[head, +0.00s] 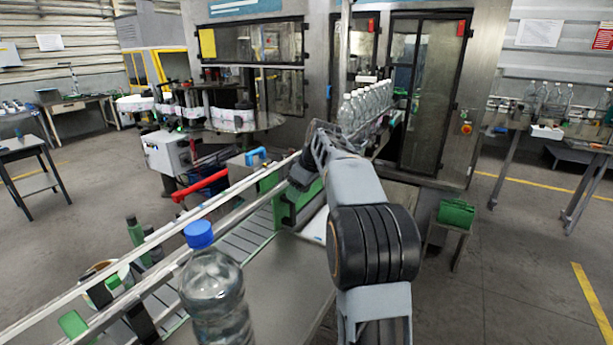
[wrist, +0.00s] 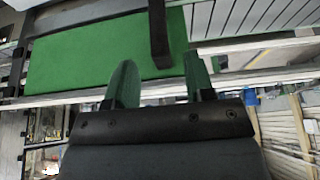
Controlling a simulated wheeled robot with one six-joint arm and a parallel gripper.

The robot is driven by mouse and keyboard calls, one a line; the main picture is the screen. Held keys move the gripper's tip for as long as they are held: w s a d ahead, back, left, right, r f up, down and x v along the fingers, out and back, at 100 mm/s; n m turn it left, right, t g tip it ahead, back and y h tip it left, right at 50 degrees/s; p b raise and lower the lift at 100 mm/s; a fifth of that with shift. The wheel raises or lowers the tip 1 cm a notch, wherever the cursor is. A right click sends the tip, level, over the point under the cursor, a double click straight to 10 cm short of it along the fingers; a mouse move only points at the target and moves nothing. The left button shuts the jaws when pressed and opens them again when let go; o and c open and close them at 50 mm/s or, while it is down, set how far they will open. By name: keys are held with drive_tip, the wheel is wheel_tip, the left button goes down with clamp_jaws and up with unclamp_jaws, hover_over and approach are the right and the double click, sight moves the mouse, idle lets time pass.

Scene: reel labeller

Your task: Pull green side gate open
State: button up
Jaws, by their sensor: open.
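The green side gate (wrist: 85,50) shows in the wrist view as a flat green panel along the conveyor rail. A black upright handle or strap (wrist: 158,35) crosses its right part. My gripper (wrist: 160,75) is open, with one finger to each side of the handle's lower end in the picture. I cannot tell whether the fingers touch the handle or the panel. In the head view my gripper (head: 297,180) is at the conveyor side, beside green panel parts (head: 311,192). My arm hides part of this area there.
The conveyor rails (head: 235,205) run from the lower left to the machine. A capped water bottle (head: 213,290) stands in the foreground, and several clear bottles (head: 366,104) stand near the machine. A green box (head: 456,213) sits on a stand at right. The floor at right is mostly clear.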

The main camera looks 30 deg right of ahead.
drive_tip(key=v, duration=0.7)
drive_tip(key=shift+r, duration=0.1)
idle(0.4)
